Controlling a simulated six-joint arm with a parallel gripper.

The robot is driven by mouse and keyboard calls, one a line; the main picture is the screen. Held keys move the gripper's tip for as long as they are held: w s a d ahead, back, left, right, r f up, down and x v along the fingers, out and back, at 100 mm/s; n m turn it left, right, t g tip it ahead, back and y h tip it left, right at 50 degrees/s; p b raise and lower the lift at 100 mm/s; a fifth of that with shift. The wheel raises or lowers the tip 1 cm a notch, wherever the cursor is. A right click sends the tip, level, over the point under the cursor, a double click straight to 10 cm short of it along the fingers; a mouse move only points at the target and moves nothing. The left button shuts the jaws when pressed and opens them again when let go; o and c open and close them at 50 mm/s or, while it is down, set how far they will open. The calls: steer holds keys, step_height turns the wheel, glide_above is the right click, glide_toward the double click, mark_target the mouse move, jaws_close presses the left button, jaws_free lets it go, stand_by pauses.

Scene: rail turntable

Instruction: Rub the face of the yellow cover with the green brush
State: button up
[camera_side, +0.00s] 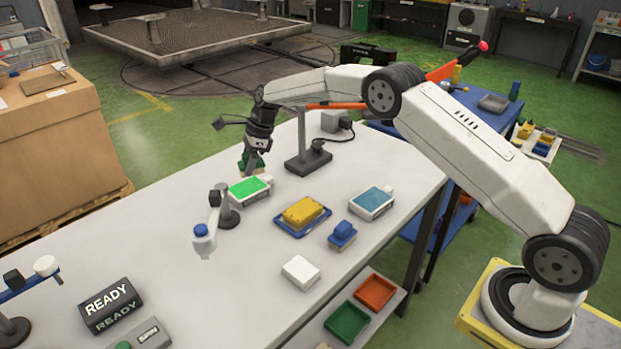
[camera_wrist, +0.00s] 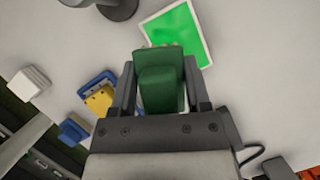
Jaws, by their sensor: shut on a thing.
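My gripper (camera_side: 252,158) is above the white table at its far side, just behind a box with a bright green face (camera_side: 249,187). It is shut on the green brush (camera_wrist: 162,85), which fills the space between the fingers in the wrist view; little of it shows in the side view. The yellow cover (camera_side: 305,211) sits on a blue tray (camera_side: 283,230), to the right of and nearer than my gripper, apart from the brush. In the wrist view the yellow cover (camera_wrist: 100,101) is left of the brush. The underside of the brush is hidden.
A blue-faced box (camera_side: 372,200), a blue brush-like block (camera_side: 342,235) and a white block (camera_side: 301,272) stand around the tray. A small jointed stand (camera_side: 228,212) is left of the tray, and a dark-based post (camera_side: 305,160) is behind. Bare tabletop lies between them.

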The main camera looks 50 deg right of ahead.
mark_target(240, 188)
steer(key=shift+w+a+r+m+t+h, duration=0.15)
steer(key=shift+w+m+t+h, duration=0.1)
steer(key=shift+w+m, duration=0.5)
steer(key=shift+w+r+m+t+h, duration=0.15)
steer(key=shift+w+m+t, duration=0.1)
steer(key=shift+w+m, duration=0.5)
steer(key=shift+s+f, duration=0.1)
steer(key=shift+f, duration=0.1)
steer(key=shift+f, duration=2.85)
steer(key=shift+f, duration=0.55)
steer(key=shift+r, duration=0.1)
step_height(240, 188, up, 7)
stand_by(0.3)
stand_by(0.6)
